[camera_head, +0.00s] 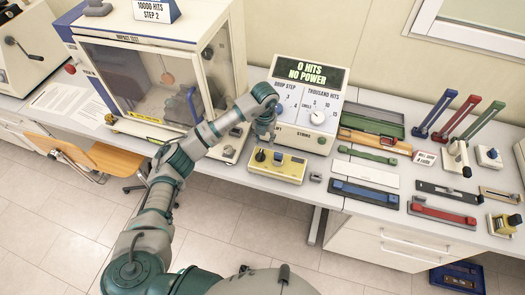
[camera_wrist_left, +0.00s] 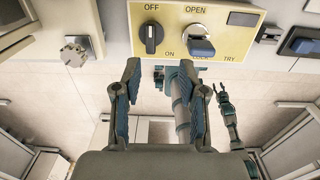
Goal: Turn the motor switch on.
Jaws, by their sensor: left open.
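A yellow control box (camera_head: 277,166) sits at the bench's front edge, below the display unit. In the left wrist view its panel (camera_wrist_left: 235,46) carries a black knob (camera_wrist_left: 151,36) between the words OFF and ON. The knob's bar stands in line with OFF. Beside it is a blue-tipped key switch (camera_wrist_left: 199,42) marked OPEN, LOCK and TRY. No motor label is readable. My left gripper (camera_head: 264,134) is over the back of the box. In the wrist view its fingers (camera_wrist_left: 165,98) are spread, with nothing between them. A small, distant arm part, possibly my right gripper (camera_wrist_left: 224,100), shows there too.
The display unit (camera_head: 305,105) reads "0 HITS NO POWER". The glass-sided impact tester (camera_head: 140,75) stands to the left. Coloured strips and small fixtures, including a blue one (camera_head: 363,193), cover the bench on the right. A small grey block (camera_head: 315,177) lies beside the yellow box.

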